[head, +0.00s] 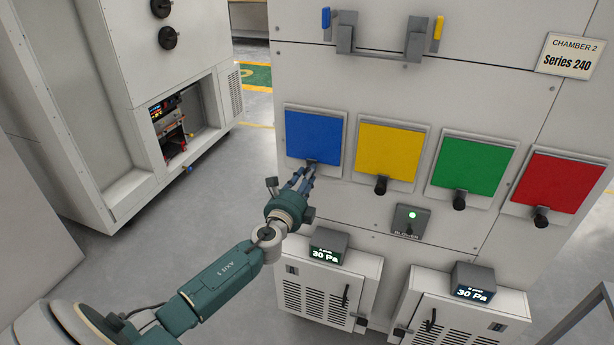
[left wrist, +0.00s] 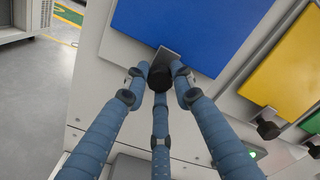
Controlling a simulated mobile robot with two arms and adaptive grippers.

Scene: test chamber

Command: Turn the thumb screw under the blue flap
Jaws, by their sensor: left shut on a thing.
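The blue flap (head: 314,136) is a square panel at the left end of a row on the white cabinet. It also fills the top of the left wrist view (left wrist: 190,30). Its black thumb screw (left wrist: 161,86) sits at the lower edge of the flap, on a small grey bracket. My left gripper (head: 307,172) has three blue-grey fingers. In the left wrist view the fingertips (left wrist: 160,80) close around the thumb screw from both sides and below. In the head view the fingers largely hide this screw. My right gripper is not in view.
Yellow (head: 388,152), green (head: 473,165) and red (head: 556,182) flaps with black knobs stand to the right. A blower switch (head: 411,221) with a green light is below the yellow flap. Two pressure displays (head: 328,248) sit over vented boxes. Open floor lies to the left.

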